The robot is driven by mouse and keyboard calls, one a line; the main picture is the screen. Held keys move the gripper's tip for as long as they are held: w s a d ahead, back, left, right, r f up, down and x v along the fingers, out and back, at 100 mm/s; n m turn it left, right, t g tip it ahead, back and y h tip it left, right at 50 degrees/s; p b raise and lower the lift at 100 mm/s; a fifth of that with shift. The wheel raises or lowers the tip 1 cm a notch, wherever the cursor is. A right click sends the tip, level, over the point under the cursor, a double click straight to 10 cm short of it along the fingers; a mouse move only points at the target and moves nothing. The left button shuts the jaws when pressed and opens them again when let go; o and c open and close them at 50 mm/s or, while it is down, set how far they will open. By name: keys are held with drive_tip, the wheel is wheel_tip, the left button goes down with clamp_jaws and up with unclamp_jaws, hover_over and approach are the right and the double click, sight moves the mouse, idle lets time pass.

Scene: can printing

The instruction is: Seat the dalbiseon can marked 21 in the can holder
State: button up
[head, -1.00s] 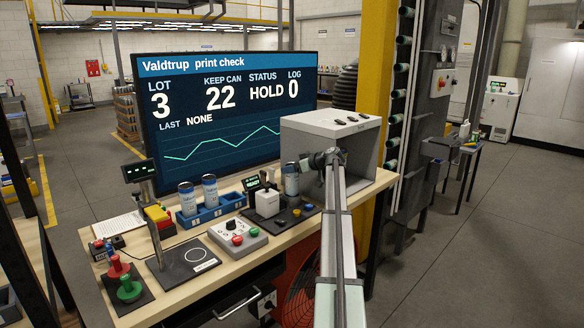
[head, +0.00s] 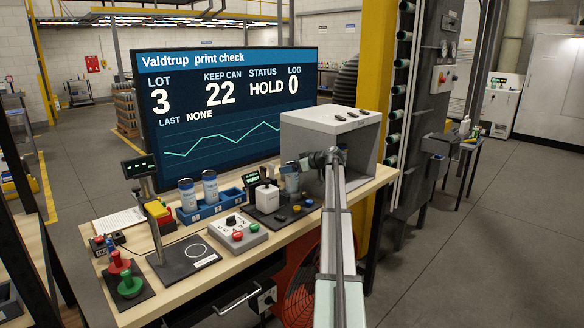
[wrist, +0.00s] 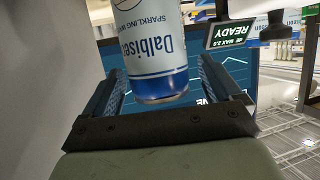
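A white and blue can (head: 291,180) stands by the grey box. In the wrist view the Dalbiseon can (wrist: 158,55) lies between the line of my two fingers, with a narrow gap beside the right finger. Its number cannot be read. My gripper (head: 312,161) is open and close to this can, pointing left. In the wrist view my gripper (wrist: 172,85) shows both blue fingers. Two similar cans, a left can (head: 187,195) and a right can (head: 210,187), stand upright in a blue rack (head: 232,203). Whether this rack is the can holder cannot be told.
The grey box (head: 302,134) stands close behind my gripper. A white device (head: 268,195) is left of the near can, and a READY display (wrist: 231,34) shows near it. A button box (head: 238,233) and a dark plate (head: 185,258) sit in front. A large screen (head: 232,100) stands behind.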

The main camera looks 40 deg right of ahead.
drive_tip(key=v, duration=1.3)
drive_tip(key=shift+s+d+r, duration=0.1)
drive_tip(key=shift+s+r, duration=0.1)
drive_tip(key=shift+s, duration=0.15)
